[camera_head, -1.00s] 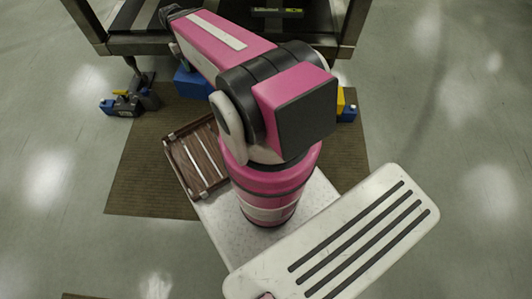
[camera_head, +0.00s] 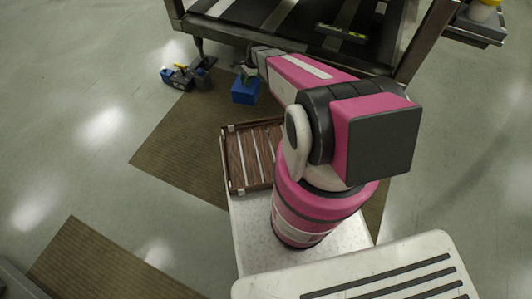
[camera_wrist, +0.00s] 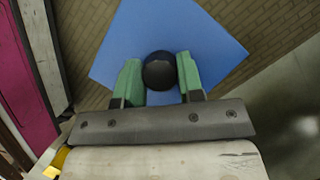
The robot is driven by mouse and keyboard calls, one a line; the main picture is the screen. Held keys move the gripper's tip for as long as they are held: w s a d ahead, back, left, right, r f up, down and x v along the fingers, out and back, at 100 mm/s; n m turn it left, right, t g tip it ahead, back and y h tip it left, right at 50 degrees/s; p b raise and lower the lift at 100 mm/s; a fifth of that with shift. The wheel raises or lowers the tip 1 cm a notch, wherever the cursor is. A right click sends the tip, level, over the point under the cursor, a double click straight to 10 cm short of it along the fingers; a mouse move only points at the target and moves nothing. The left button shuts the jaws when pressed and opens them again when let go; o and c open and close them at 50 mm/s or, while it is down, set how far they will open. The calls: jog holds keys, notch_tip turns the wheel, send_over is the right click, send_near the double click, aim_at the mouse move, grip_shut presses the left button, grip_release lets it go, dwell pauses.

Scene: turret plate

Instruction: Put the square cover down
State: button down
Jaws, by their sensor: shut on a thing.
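The square cover is a flat blue square with a round black knob in its middle. In the wrist view my gripper (camera_wrist: 160,80) is shut on the knob, with a green finger on each side, and the blue square cover (camera_wrist: 205,40) spreads out beyond the fingers. In the head view the cover (camera_head: 245,91) shows as a blue shape at the end of my arm, above or near the brown mat; its height over the floor is hard to tell. My gripper (camera_head: 249,73) is small and partly hidden there by my arm.
A large dark machine table (camera_head: 300,35) stands at the back, with a yellow-black level on it. A blue-grey clamp-like thing (camera_head: 187,76) lies on the floor to the left. A wooden slatted tray (camera_head: 236,160) sits on my base. The brown mat (camera_head: 175,145) has clear room.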

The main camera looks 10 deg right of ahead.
jog(key=shift+m+t, duration=0.3)
jog(key=shift+m, duration=0.5)
jog(key=w+f, duration=0.1)
jog(key=w+a+f, duration=0.1)
jog(key=f, duration=0.1)
jog(key=shift+w+f, duration=0.15)
jog(key=shift+f, duration=0.15)
jog(key=shift+d+f, duration=0.2)
jog(key=shift+f, duration=0.15)
jog(key=s+d+f, duration=0.5)
jog(key=d+f, duration=0.5)
jog(key=shift+f, duration=0.65)
jog(key=c, duration=0.8)
grip_release()
jog(key=shift+o, duration=0.2)
jog(key=shift+r, duration=0.1)
